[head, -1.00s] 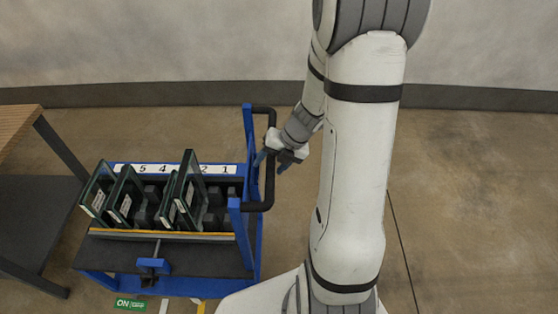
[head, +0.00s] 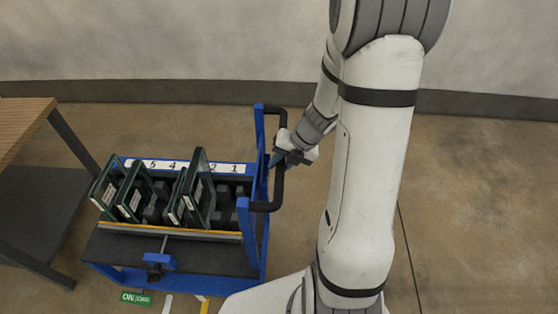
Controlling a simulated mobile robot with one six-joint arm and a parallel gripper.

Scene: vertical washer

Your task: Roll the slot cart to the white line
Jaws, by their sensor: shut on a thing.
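The slot cart (head: 176,259) has a blue frame, a dark slotted deck and a numbered strip. It stands on the floor left of my arm in the head view. Several dark green-edged panels (head: 133,193) stand tilted in its slots. Its black handle (head: 281,184) is on the right side. My gripper (head: 281,158) is shut on the upright bar of this handle; the fingertips are partly hidden. A short white strip (head: 167,303) shows on the floor at the bottom edge, in front of the cart; I cannot tell whether it is the white line.
A wooden-topped table (head: 22,122) with dark legs stands close on the cart's left. A green floor label (head: 136,298) and a yellow strip (head: 204,307) lie near the cart's front. A wall runs along the back. Open floor lies right of my arm.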

